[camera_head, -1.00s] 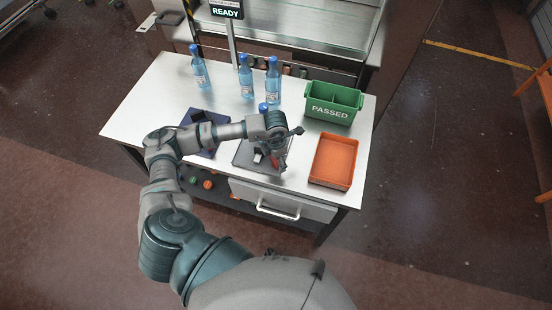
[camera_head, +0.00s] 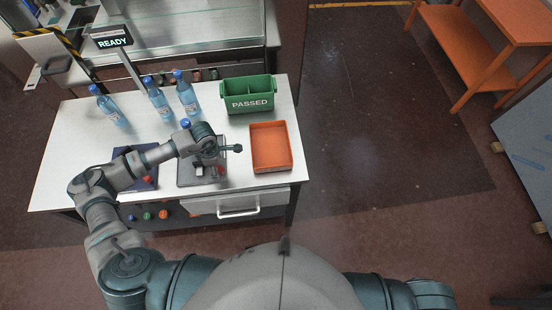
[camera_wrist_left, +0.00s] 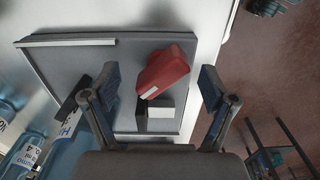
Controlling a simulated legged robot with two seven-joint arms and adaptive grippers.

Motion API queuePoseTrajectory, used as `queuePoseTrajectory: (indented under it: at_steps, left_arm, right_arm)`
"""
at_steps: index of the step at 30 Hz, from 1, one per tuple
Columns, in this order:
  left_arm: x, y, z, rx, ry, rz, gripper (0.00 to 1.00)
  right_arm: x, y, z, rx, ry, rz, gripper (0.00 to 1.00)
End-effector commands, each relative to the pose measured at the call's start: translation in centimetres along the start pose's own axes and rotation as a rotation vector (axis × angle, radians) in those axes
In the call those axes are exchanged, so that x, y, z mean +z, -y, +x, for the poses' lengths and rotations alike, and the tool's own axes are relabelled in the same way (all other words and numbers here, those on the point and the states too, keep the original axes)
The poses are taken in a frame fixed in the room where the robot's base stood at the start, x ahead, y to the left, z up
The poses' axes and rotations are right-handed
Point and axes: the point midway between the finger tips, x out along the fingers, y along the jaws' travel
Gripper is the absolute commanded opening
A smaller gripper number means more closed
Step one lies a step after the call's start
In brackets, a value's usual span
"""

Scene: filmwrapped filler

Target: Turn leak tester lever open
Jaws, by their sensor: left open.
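The leak tester shows as a grey plate (camera_head: 186,176) on the white table, partly hidden under my left arm. In the left wrist view its flat grey plate (camera_wrist_left: 55,62) carries a red lever (camera_wrist_left: 165,72) and a small black and white block (camera_wrist_left: 160,115). My left gripper (camera_wrist_left: 160,82) is open, with one finger on each side of the red lever and visible gaps to it. In the head view my left gripper (camera_head: 217,168) is over the tester's right part, mostly hidden by the wrist. My right gripper is out of view.
Blue bottles (camera_head: 158,102) stand at the table's back left; another blue cap (camera_head: 186,123) shows behind my wrist. A green PASSED bin (camera_head: 249,104) and an orange tray (camera_head: 285,150) are right of the tester. A dark blue pad (camera_head: 122,160) lies left. A sign reads READY (camera_head: 111,43).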

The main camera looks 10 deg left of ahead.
Motion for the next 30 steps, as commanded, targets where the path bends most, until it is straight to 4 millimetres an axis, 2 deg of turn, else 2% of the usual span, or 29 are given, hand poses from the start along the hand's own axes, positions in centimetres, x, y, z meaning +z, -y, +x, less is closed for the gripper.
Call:
queuePoseTrajectory:
  at_steps: [1,14,16,30]
  left_arm:
    - [0.0,0.0,-0.5,0.001,0.000,0.073,0.84]
    - [0.0,-0.1,-0.6,0.002,-0.001,0.775,0.84]
    - [0.0,-0.2,-2.0,0.006,0.002,0.765,0.84]
    - [0.1,-0.1,-12.3,0.004,0.001,0.762,0.84]
  right_arm:
    - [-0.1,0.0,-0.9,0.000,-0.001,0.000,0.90]
    - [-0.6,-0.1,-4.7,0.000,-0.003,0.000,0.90]
    - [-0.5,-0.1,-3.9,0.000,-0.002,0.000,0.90]
    - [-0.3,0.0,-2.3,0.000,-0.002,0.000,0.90]
